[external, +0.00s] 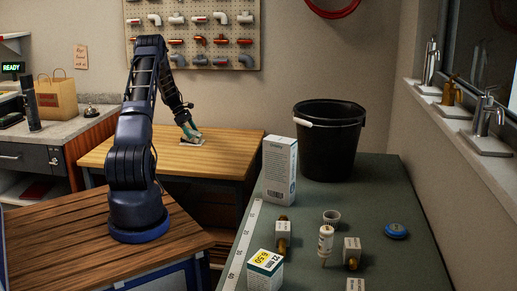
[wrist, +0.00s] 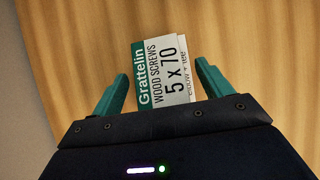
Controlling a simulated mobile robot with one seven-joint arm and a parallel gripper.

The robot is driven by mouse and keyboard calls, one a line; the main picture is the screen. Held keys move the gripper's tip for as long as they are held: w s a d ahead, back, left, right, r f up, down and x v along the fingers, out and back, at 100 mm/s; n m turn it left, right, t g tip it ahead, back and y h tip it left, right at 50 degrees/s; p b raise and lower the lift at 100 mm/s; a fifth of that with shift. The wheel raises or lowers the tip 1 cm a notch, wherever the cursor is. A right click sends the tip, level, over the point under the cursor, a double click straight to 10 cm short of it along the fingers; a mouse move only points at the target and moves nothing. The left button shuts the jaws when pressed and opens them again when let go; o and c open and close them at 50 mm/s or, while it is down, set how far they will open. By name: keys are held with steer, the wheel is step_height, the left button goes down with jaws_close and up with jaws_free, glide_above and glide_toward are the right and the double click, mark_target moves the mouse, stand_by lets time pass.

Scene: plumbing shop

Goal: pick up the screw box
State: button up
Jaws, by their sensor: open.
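The screw box (wrist: 160,70) is a small white and green carton printed "Grattelin WOOD SCREWS 5 x 70". It lies on the wooden table and shows in the wrist view between and slightly beyond my two green fingers. My gripper (wrist: 160,88) is open, with one finger on each side of the box and a visible gap on both sides. In the external view my gripper (external: 191,136) is low over the light wooden table, and the box (external: 190,143) shows only as a small pale shape beneath it. The near end of the box is hidden by the gripper body.
A green workbench (external: 375,215) at right carries a black bucket (external: 329,145), a tall white box (external: 280,170) and several small fittings. A counter with a paper bag (external: 56,98) stands at left.

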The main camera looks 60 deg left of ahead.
mark_target(192, 131)
steer(key=x, duration=0.3)
steer(key=shift+f, duration=0.1)
steer(key=c, duration=1.5)
